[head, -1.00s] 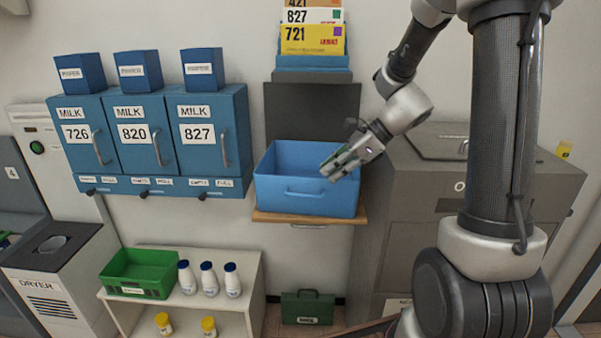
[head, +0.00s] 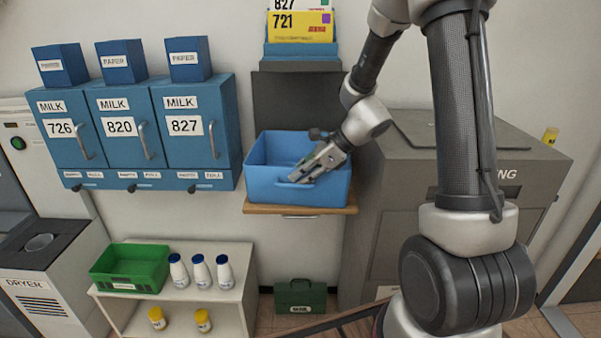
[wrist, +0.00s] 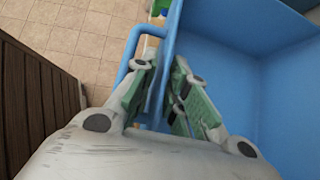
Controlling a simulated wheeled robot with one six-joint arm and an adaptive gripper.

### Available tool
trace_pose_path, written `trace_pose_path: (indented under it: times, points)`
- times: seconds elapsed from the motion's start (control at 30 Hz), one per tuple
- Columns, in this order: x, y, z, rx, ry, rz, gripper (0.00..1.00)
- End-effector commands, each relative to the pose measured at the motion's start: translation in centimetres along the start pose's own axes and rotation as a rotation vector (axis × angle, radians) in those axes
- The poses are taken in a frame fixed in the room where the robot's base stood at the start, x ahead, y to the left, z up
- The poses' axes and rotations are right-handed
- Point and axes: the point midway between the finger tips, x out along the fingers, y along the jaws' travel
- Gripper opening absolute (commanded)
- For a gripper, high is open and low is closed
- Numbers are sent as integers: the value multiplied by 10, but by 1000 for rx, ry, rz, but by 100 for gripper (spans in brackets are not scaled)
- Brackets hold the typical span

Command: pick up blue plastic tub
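The blue plastic tub (head: 312,190) sits upright on a small wooden shelf (head: 262,208) against the wall, open at the top, with a handle on its front wall. My gripper (head: 302,174) is at the tub's front rim, above the handle. In the wrist view, my gripper (wrist: 165,75) has one finger outside and one inside the tub's wall (wrist: 215,65), with the rim between them. The fingers stand apart and look open. The tub's handle (wrist: 131,52) is close beside the outer finger. Contact with the wall is unclear.
A grey cabinet (head: 400,200) stands close on the right of the tub. Blue milk lockers (head: 140,130) hang on the left. Below left, a white shelf (head: 215,260) holds a green crate (head: 150,272) and several bottles. A green case (head: 300,297) is on the floor below.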

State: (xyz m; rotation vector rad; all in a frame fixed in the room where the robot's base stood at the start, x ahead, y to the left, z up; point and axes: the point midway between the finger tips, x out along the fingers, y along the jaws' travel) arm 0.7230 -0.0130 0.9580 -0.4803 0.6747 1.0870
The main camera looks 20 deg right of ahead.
Motion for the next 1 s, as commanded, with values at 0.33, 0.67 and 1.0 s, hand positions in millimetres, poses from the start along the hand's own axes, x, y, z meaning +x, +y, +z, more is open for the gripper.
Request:
trace_pose_path:
  times: [0.33, 0.67, 1.0]
  points:
    - [-1, 0, 0, 0, 0, 0, 0]
    - [-2, -1, 1, -2, -1, -1, 0]
    - [-42, -3, 42, -7, -1, -5, 0]
